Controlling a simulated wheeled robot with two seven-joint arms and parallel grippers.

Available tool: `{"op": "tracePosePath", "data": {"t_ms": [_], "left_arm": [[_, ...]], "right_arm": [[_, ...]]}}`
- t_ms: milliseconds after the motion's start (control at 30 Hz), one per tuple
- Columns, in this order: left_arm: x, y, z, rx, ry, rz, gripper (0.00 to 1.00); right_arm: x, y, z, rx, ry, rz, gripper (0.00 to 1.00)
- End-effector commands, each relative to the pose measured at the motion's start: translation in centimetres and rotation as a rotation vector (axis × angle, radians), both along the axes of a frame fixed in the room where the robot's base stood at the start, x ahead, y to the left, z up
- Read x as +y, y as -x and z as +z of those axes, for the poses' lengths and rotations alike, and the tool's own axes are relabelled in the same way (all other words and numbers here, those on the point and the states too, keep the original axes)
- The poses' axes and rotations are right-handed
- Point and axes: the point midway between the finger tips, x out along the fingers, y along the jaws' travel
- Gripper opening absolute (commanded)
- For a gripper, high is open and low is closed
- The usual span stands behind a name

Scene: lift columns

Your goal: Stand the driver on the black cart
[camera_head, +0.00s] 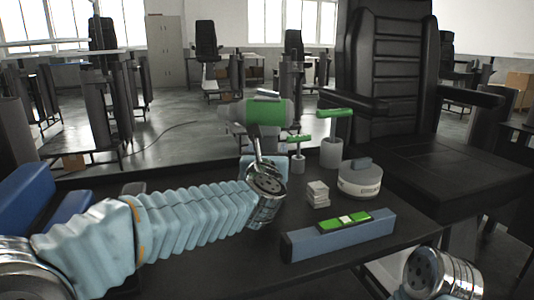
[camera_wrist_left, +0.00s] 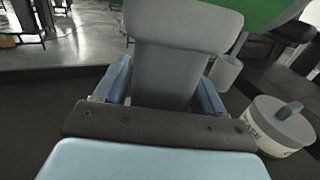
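The driver (camera_head: 265,112) has a green and grey body and is held up above the far part of the black cart's top (camera_head: 235,268). My left gripper (camera_head: 264,152) is at its handle, partly hidden behind my wrist. In the left wrist view, the blue fingers (camera_wrist_left: 165,95) stand on both sides of the driver's grey handle (camera_wrist_left: 165,70), with the green body at the upper right. The gripper is shut on the handle. My right wrist shows at the bottom right of the head view; its fingers are out of view.
A round grease tin (camera_head: 360,180), small grey blocks (camera_head: 318,193) and a blue level (camera_head: 340,237) with green on top occupy the right half. Green-handled tools stand in grey cups (camera_head: 331,153) behind. A blue bin (camera_head: 22,198) is at left. A black chair (camera_head: 392,60) stands behind right.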

Motion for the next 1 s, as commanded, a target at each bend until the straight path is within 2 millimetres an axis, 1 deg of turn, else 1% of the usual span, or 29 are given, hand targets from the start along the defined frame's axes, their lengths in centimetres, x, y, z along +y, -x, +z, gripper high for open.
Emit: {"op": "tracePosePath", "data": {"t_ms": [33,67,100,333,433,467,567,800,900,1000], "left_arm": [[0.0,0.0,0.1,0.000,0.000,0.000,0.78],[0.0,0.0,0.1,0.000,0.000,0.000,0.82],[0.0,0.0,0.1,0.000,0.000,0.000,0.83],[0.0,0.0,0.1,0.000,0.000,0.000,0.83],[0.0,0.0,0.6,0.000,0.000,-0.001,0.83],[0.0,0.3,0.5,0.000,0.001,-0.001,0.83],[0.1,2.1,0.2,-0.001,0.003,-0.003,0.83],[0.6,7.8,0.2,-0.002,0.002,-0.003,0.83],[0.8,9.7,0.3,-0.002,0.002,-0.002,0.83],[0.8,11.1,0.3,-0.001,0.002,-0.002,0.83]], "right_arm": [[0.0,0.0,0.1,0.000,0.000,0.000,0.00],[0.0,0.0,0.1,0.000,0.000,0.000,0.00],[0.0,0.0,0.1,0.000,0.000,0.000,0.00],[0.0,0.0,0.1,0.000,0.000,0.000,0.00],[0.0,0.0,0.7,0.000,0.000,0.001,0.00],[0.0,0.0,0.5,-0.001,-0.001,0.001,0.00],[0.0,0.0,-0.3,0.000,0.000,0.000,0.00],[-0.1,0.0,-1.5,-0.001,0.002,-0.003,0.00],[-0.2,-0.1,-1.8,-0.001,0.003,-0.004,0.00],[-0.3,-0.1,-2.0,-0.003,0.004,-0.006,0.00]]}}
